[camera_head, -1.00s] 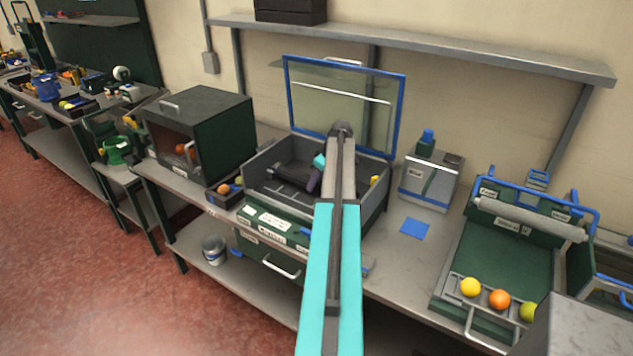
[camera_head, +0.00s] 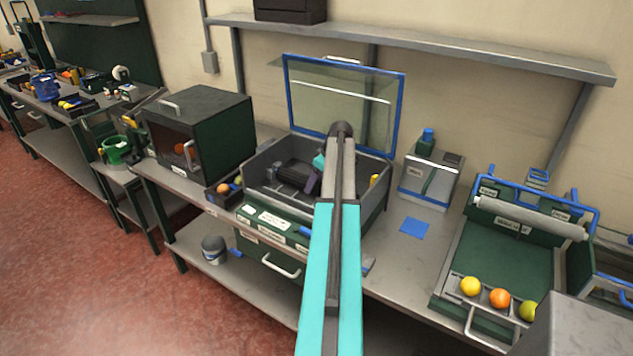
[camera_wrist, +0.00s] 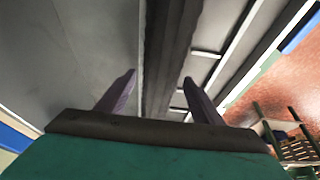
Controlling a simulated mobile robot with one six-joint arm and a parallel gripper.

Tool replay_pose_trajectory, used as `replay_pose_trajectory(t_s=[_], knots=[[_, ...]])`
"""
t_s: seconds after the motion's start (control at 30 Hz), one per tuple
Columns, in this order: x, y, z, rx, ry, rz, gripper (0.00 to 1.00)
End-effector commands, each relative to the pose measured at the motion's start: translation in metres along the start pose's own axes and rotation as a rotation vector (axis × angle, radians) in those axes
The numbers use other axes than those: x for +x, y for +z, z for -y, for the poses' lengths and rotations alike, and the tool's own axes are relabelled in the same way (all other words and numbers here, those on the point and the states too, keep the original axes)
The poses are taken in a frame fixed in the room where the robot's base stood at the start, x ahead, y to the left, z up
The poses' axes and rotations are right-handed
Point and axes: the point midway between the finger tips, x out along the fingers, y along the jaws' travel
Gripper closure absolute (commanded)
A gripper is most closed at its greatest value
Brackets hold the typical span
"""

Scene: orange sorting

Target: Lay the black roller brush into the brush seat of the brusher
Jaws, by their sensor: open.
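The brusher (camera_head: 262,166) is an open grey box on a green base, with its clear blue-framed lid raised. A dark bar (camera_head: 293,174), which looks like the black roller brush, lies inside it, partly hidden by my arm. My gripper (camera_head: 312,184) is down inside the box near the bar's right part. In the wrist view my gripper (camera_wrist: 159,76) has its two purple fingers spread apart. A long dark bar (camera_wrist: 170,50) runs between and beyond the fingers. I cannot tell whether the fingers touch it. The brush seat is not clearly made out.
A dark green cabinet (camera_head: 222,125) stands left of the brusher, with a small fruit bin (camera_head: 222,196) between. A grey blue-trimmed box (camera_head: 429,180) and a blue square (camera_head: 414,227) are to the right. The raised lid (camera_head: 397,112) stands behind my arm.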

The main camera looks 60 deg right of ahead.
Motion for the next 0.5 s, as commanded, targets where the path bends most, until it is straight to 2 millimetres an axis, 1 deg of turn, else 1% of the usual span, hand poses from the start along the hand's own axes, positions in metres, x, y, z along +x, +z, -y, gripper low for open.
replay_pose_trajectory(t_s=[0.17,0.27,0.37,0.5], knots=[[-0.004,0.000,0.000,0.000,0.001,-0.001,0.39],[-0.011,0.000,-0.001,0.000,0.002,-0.002,0.39],[-0.019,0.000,0.000,0.000,0.002,-0.002,0.39],[-0.035,0.000,-0.001,-0.001,0.003,-0.002,0.39]])
